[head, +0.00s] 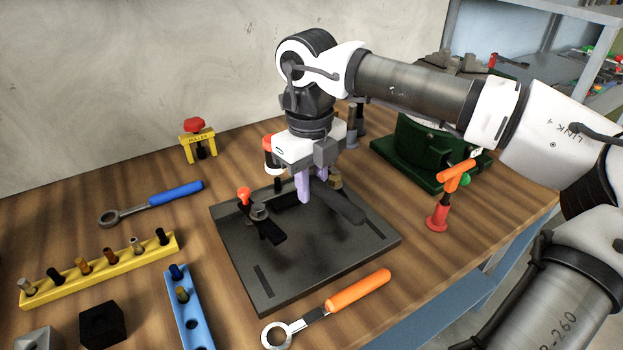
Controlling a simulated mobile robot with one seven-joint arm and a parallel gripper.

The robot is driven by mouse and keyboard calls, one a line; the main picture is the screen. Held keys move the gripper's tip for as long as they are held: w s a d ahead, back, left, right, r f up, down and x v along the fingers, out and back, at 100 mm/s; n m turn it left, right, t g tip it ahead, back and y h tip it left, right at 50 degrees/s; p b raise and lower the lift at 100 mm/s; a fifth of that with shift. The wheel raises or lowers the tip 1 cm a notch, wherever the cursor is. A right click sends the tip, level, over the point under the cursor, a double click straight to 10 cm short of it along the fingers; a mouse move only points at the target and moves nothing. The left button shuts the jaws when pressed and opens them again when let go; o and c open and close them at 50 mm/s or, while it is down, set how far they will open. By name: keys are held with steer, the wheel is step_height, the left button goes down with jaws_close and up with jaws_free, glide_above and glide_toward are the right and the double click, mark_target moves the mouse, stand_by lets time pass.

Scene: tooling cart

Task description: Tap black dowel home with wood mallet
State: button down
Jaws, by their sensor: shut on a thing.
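My gripper (311,186), with pale purple fingers, is shut above the black fixture plate (262,268). It is closed on the wood mallet, whose dark grey handle (346,207) slants down to the right. A tan block (336,182), possibly the mallet's head, shows partly behind the fingers. A small dark upright peg (278,184), possibly the black dowel, stands left of the fingers by a dark block on the plate. The gripper is apart from it. How deep the peg sits cannot be told.
A yellow rack (100,272) and a blue rack (199,326) hold pegs at left. An orange-handled wrench (358,290) lies in front, a blue-handled one (175,193) behind. A green vise (408,150) and red-orange tool (438,215) stand right.

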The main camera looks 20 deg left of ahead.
step_height(320, 180, down, 3)
steer(key=shift+f+b, duration=0.1)
steer(key=shift+b, duration=0.65)
steer(key=shift+r, duration=0.2)
steer(key=shift+r+p, duration=1.55)
steer(key=shift+r, duration=0.45)
steer(key=shift+r, duration=0.15)
steer(key=shift+f+b, duration=0.2)
steer(key=shift+b, duration=0.1)
steer(key=shift+f, duration=0.15)
